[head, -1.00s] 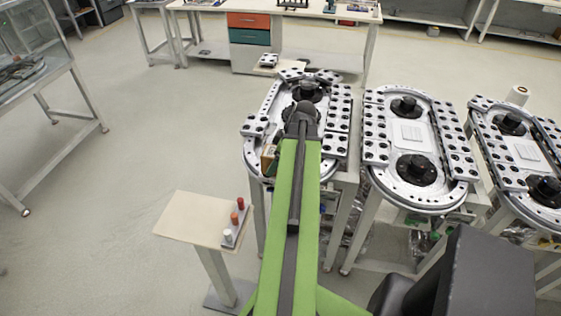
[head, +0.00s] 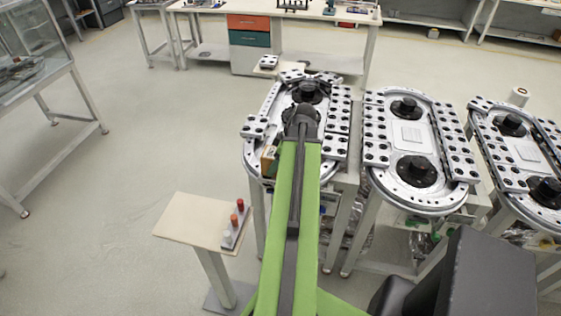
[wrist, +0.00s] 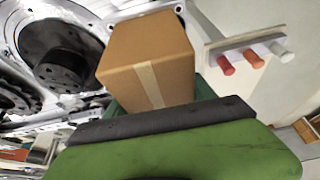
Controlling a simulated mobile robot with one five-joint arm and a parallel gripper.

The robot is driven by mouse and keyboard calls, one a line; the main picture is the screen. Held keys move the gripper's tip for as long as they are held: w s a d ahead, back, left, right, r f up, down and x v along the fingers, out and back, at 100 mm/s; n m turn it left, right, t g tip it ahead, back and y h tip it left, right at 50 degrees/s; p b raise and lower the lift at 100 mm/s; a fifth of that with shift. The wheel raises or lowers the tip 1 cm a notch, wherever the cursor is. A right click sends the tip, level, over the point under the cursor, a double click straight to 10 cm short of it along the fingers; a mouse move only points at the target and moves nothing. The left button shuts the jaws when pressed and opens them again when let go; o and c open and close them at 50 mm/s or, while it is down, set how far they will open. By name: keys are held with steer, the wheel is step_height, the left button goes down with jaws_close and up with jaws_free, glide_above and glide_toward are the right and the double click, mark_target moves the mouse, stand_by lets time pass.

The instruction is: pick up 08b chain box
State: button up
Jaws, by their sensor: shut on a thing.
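The chain box is a brown cardboard box (wrist: 146,58) with a pale tape strip, seen close up in the wrist view. My gripper (wrist: 150,112) is shut on it, with the green and dark gripper body in front of the box's lower part. In the head view, part of the box (head: 269,160) shows to the left of my green arm, over the near left part of the leftmost ring track (head: 252,166). My arm hides most of the gripper there. I cannot tell whether the box touches the track.
Two more ring tracks (head: 372,150) stand to the right. A small pedestal table (head: 185,219) with red, orange and white buttons (head: 234,219) stands at the near left. Open floor (head: 150,140) lies to the left. A workbench with drawers (head: 249,38) is behind.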

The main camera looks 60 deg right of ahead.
jaws_close()
step_height(320, 180, up, 5)
steer(key=p, duration=0.4)
steer(key=shift+f+p, duration=0.15)
steer(key=shift+p, duration=0.2)
steer(key=shift+s+d+r+p, duration=0.15)
steer(key=shift+s+r+p, duration=0.05)
steer(key=shift+r+p, duration=0.15)
steer(key=s+d+r+p, duration=0.5)
steer(key=s+r+p, duration=0.1)
steer(key=s, duration=0.4)
steer(key=shift+d, duration=0.2)
